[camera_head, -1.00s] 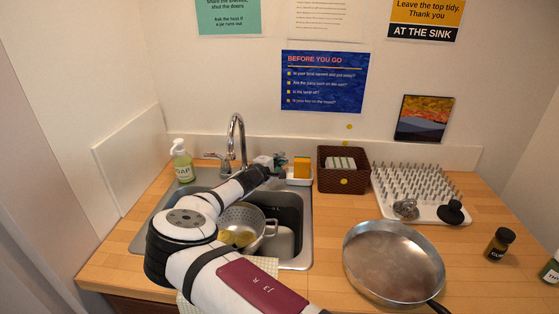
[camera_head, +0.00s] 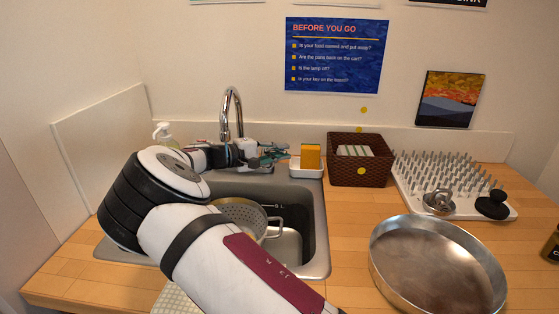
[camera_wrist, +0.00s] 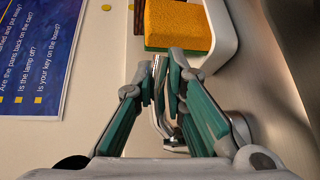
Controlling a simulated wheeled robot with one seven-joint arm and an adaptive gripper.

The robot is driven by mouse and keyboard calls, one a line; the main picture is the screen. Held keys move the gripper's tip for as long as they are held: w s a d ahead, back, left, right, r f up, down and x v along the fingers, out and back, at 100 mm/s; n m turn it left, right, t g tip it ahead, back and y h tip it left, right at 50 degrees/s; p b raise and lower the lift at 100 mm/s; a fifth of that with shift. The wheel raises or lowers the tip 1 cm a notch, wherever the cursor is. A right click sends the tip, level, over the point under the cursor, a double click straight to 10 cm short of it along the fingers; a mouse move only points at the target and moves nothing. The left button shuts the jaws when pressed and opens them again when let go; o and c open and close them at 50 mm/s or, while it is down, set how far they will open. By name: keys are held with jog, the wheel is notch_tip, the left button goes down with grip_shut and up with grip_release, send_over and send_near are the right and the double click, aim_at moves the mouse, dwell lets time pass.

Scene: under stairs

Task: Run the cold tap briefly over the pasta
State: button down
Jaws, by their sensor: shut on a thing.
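The tap's chrome arched spout (camera_head: 232,112) stands behind the sink, and no water stream shows. My gripper (camera_head: 274,154) is just right of the spout, behind the sink. In the wrist view, my gripper (camera_wrist: 168,85) has its green-padded fingers close together on a slim silver piece (camera_wrist: 160,118), which looks like a tap lever. In the head view this lever is hidden by the fingers. The metal colander (camera_head: 256,216) sits in the sink, partly covered by my arm. The pasta inside it cannot be made out now.
The sponge (camera_head: 311,157) in its white tray (camera_head: 306,172) is right beside my fingers. A brown basket (camera_head: 360,176), a spiked drying rack (camera_head: 450,185) and a large pan (camera_head: 435,265) stand to the right. A soap bottle (camera_head: 163,134) is behind my arm.

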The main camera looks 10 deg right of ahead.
jog(key=shift+s+a+f+m+g+b, duration=0.1)
jog(key=shift+a+m+g+b, duration=0.15)
jog(key=shift+m+g+b, duration=0.65)
jog(key=shift+s+a+m+g+b, duration=0.1)
jog(key=shift+a+m+g+b, duration=0.15)
jog(key=shift+g+b, duration=0.7)
jog(key=shift+t+b, duration=0.25)
jog(key=shift+b, duration=0.25)
jog(key=c, duration=1.6)
grip_release()
jog(key=shift+h, duration=0.3)
jog(key=s+a+r, duration=0.1)
jog(key=a+r, duration=0.1)
jog(key=a, duration=0.9)
jog(key=shift+a, duration=0.4)
